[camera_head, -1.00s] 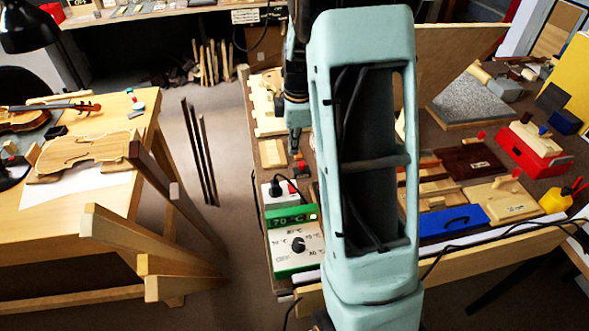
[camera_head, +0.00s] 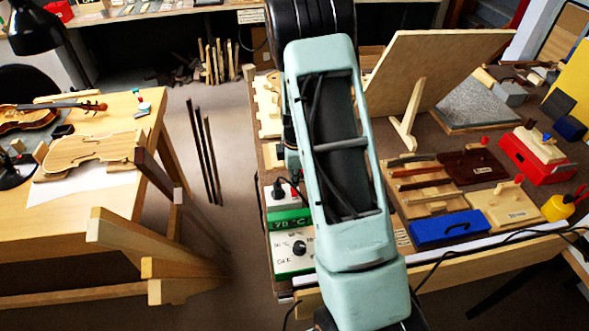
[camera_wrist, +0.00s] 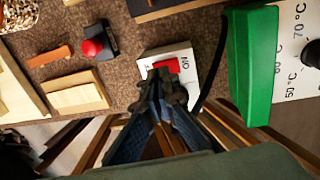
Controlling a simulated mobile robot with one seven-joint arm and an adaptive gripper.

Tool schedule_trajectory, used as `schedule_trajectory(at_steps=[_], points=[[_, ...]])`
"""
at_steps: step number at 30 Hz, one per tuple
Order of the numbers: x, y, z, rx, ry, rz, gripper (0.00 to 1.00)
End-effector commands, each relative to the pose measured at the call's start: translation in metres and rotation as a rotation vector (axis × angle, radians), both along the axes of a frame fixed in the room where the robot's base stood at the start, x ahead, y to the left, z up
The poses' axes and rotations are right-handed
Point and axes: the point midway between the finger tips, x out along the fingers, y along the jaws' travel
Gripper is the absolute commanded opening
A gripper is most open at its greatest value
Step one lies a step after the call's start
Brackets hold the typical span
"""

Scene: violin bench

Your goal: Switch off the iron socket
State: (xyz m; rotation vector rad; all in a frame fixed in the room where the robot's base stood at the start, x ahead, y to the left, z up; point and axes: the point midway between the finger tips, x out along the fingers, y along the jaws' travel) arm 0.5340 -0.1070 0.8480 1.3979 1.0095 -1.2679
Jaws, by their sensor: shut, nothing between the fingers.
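The iron socket is a white block (camera_wrist: 187,54) with a red rocker switch (camera_wrist: 167,66) in the wrist view. "ON" is printed on its right side; lettering on its left is too small to read surely. My gripper (camera_wrist: 165,86) is shut and empty, its fingertips right at the switch's lower edge and covering the block's lower part. I cannot tell whether they touch it, or which way the rocker is tipped. In the head view the socket (camera_head: 269,199) shows with a black plug, partly behind my arm, which hides the gripper.
A green-and-white temperature box (camera_head: 290,255) reading 70 °C stands beside the socket; its green side (camera_wrist: 252,65) is close right of my gripper. A black cable runs between them. A red-topped black piece (camera_wrist: 95,46) and wooden blocks (camera_wrist: 75,92) lie to the left.

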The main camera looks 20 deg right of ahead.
Motion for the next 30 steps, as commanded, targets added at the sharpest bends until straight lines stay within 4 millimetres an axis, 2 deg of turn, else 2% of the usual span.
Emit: schedule_trajectory(at_steps=[7,20,30], points=[[0.002,0.000,-0.016,0.001,0.000,0.000,0.00],[0.003,0.000,-0.018,0.002,0.005,0.000,0.00],[0.010,-0.002,-0.031,0.028,0.133,0.000,0.00]])
